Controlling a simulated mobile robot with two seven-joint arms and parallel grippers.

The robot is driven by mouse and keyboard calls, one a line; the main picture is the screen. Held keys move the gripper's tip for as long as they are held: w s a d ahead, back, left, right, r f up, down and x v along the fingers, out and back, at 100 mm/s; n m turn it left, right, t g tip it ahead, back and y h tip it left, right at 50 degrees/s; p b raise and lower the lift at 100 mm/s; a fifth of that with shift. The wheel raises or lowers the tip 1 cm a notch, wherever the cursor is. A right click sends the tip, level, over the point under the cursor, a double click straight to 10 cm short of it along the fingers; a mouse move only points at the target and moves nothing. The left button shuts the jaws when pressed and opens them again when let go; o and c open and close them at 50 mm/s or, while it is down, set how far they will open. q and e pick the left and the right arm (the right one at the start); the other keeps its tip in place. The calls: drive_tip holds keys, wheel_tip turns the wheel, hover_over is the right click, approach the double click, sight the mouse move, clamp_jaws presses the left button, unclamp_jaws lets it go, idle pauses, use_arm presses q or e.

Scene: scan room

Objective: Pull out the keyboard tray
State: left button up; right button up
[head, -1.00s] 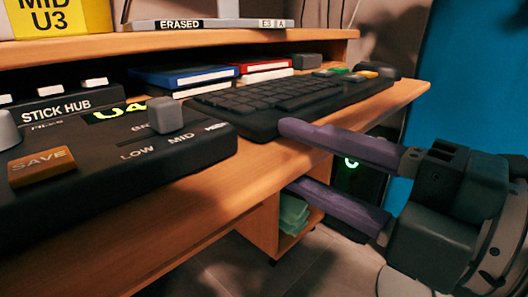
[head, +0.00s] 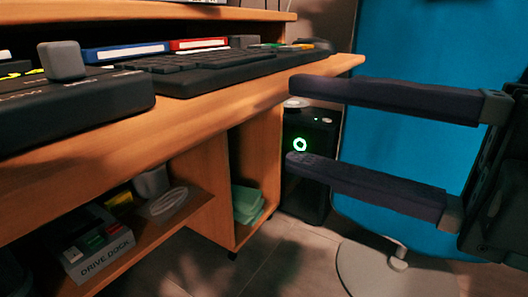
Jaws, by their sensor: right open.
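A wooden board (head: 200,114) carries the black keyboard (head: 205,72) under a raised shelf; it looks like the keyboard tray. Its front edge runs from lower left to upper right. My right gripper (head: 290,122) comes in from the right with its two long dark fingers apart, one above the other, and nothing between them. The upper fingertip overlaps the board's front edge near its right end. The lower fingertip is below the board, in front of the black computer case. I cannot tell whether either finger touches the board. My left gripper is not in view.
A black control box (head: 80,108) with a grey knob stands left of the keyboard. Below are a shelf with a drive dock (head: 98,250) and a cubby with green cloths (head: 247,203). A black computer case (head: 308,190) stands beside the desk. A blue panel (head: 400,50) is behind.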

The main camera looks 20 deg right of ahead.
drive_tip(key=v, duration=0.2)
drive_tip(key=shift+s+d, duration=0.2)
drive_tip(key=shift+s, duration=0.15)
idle(0.4)
